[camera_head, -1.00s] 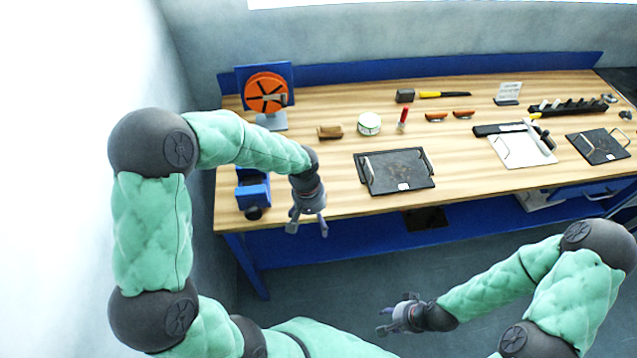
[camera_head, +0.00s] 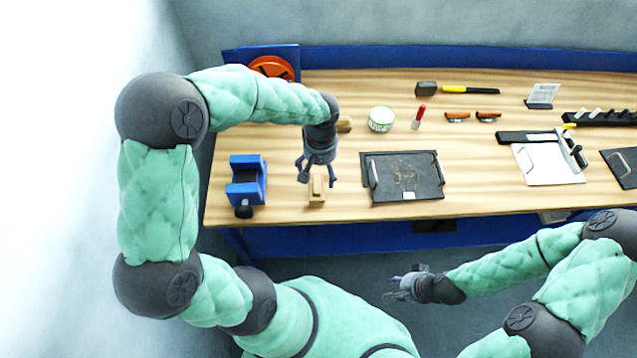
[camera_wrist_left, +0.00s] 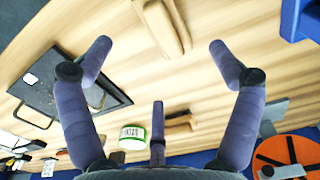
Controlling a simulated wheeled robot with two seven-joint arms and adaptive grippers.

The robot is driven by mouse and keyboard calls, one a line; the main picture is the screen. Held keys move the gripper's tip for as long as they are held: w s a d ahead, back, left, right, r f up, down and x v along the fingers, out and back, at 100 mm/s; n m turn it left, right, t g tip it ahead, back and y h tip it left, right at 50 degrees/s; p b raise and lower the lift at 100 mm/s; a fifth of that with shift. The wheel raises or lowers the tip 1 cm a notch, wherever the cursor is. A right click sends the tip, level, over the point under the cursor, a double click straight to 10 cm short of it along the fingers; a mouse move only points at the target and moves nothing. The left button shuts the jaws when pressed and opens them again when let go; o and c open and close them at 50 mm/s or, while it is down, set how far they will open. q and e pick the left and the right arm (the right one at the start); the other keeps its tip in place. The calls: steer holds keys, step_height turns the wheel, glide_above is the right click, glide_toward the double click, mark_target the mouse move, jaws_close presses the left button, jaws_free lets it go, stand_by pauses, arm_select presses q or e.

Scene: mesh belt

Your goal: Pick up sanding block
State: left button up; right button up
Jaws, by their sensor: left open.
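A light wooden block with a raised grip (camera_head: 316,197), which looks like the sanding block, lies near the front edge of the bench, between the blue vise and the dark tray. In the left wrist view the block (camera_wrist_left: 163,27) shows at the top centre, its upper end cut off by the frame. My left gripper (camera_head: 317,180) points down over the block, fingers spread and empty. In the left wrist view the block lies beyond and between the spread fingertips, apart from them. My right gripper (camera_head: 398,285) is low in front of the bench, far from the block; its finger opening is unclear.
A blue vise (camera_head: 247,182) stands left of the block and a dark tray (camera_head: 428,185) lies right. Behind are a brown wooden piece (camera_head: 344,125) partly hidden by my wrist, a round tin (camera_head: 381,118) and a red-capped tube (camera_head: 419,118). An orange disc (camera_head: 272,67) stands at the back left.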

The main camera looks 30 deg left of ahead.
mark_target(320, 183)
arm_select(q)
step_height(320, 183, down, 2)
steer(key=shift+f, duration=0.25)
steer(key=shift+s+d+f+b, duration=0.15)
steer(key=shift+f+b, duration=0.2)
steer(key=shift+f, duration=0.95)
steer(key=shift+s+a+f+b, duration=0.1)
steer(key=shift+f+b, duration=0.2)
steer(key=shift+f, duration=1)
steer(key=c, duration=1.3)
